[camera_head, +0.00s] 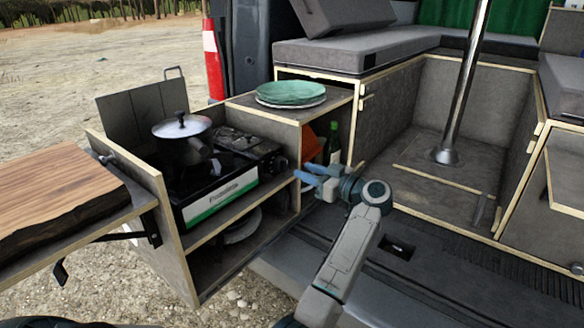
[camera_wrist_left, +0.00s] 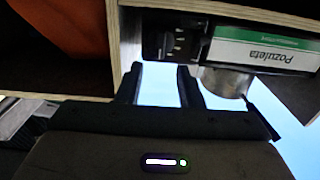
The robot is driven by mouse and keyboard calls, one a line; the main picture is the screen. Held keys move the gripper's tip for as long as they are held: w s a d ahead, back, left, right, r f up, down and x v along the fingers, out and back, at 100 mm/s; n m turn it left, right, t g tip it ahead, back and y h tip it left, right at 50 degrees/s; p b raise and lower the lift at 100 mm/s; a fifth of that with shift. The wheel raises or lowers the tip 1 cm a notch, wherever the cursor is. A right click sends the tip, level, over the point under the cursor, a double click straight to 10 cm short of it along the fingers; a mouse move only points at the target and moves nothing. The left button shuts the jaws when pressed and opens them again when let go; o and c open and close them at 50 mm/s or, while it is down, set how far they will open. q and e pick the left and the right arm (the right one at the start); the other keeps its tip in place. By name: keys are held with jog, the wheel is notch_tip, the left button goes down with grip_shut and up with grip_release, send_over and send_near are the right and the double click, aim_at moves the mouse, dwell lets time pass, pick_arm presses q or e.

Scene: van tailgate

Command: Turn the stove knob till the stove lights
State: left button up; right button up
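The black camping stove (camera_head: 259,154) sits on the kitchen box's upper shelf, with a white and green label on its front. Its knob (camera_head: 281,163) is on the dark front panel at the right end. A lidded metal pot (camera_head: 182,150) stands on the stove and hides the burner. My left gripper (camera_head: 308,174) is just right of the knob, apart from it. In the left wrist view, its two fingers (camera_wrist_left: 162,85) are spread with nothing between them. The stove's dark control panel (camera_wrist_left: 176,42) shows just beyond the fingertips; the knob's angle is unclear. My right gripper is out of view.
Green plates (camera_head: 291,92) lie on the box top. A green bottle (camera_head: 332,143) and an orange item (camera_head: 311,145) stand in the compartment behind my left gripper. A wooden board (camera_head: 62,190) is at left. A metal post (camera_head: 467,85) rises from the van floor.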

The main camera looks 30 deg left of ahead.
aim_at(287, 163)
pick_arm(q)
jog(key=a, duration=0.5)
jog(key=shift+w+a, duration=0.25)
jog(key=shift+a, duration=0.15)
grip_shut()
